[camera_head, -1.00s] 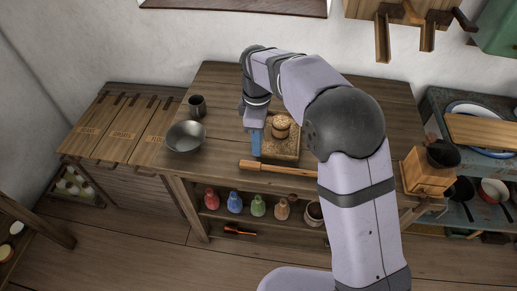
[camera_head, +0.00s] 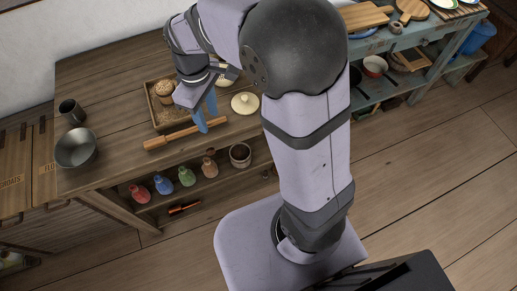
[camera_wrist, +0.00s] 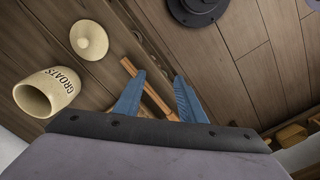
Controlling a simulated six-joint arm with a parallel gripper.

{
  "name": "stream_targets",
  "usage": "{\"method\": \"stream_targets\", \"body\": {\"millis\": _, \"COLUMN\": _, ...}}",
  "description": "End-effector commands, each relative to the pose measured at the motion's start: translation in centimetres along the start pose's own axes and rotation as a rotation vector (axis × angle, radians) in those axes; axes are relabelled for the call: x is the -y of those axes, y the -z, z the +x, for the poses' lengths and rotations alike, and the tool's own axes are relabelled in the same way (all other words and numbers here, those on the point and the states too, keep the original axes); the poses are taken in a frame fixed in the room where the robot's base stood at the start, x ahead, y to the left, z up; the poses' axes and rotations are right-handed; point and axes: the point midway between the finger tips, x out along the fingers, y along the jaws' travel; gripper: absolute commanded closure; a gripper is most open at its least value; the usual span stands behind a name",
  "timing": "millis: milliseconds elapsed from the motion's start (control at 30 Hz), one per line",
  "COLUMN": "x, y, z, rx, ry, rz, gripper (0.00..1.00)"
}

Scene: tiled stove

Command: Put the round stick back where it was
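The round stick, a wooden rolling pin (camera_head: 175,137), lies along the front edge of the wooden table (camera_head: 110,95), one handle at the left. My gripper (camera_head: 206,112) points down near the stick's right end. In the wrist view my gripper (camera_wrist: 160,78) shows two blue fingers spread apart. Part of the stick (camera_wrist: 150,91) appears between them, with gaps beside it, so it is not clamped. The gripper hides part of the stick.
A wooden tray (camera_head: 154,117) with a round item stands behind the stick. A pale lid (camera_head: 245,103) lies to the right. A jar marked GROATS (camera_wrist: 47,92) shows in the wrist view. A metal bowl (camera_head: 76,148) and dark cup (camera_head: 71,110) stand at left.

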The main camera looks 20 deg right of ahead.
Motion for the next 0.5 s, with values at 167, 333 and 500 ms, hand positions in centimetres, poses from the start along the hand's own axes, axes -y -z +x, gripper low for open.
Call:
{"method": "stream_targets", "body": {"millis": 167, "x": 0.4, "y": -8.0, "z": 1.5, "rx": -0.003, "ry": 0.002, "rz": 0.376, "gripper": 0.63}}
{"method": "stream_targets", "body": {"millis": 333, "x": 1.8, "y": -13.1, "z": 3.0, "rx": -0.003, "ry": 0.003, "rz": 0.633, "gripper": 0.63}}
{"method": "stream_targets", "body": {"millis": 500, "x": 2.9, "y": -15.4, "z": 3.9, "rx": -0.002, "ry": 0.004, "rz": 0.761, "gripper": 0.63}}
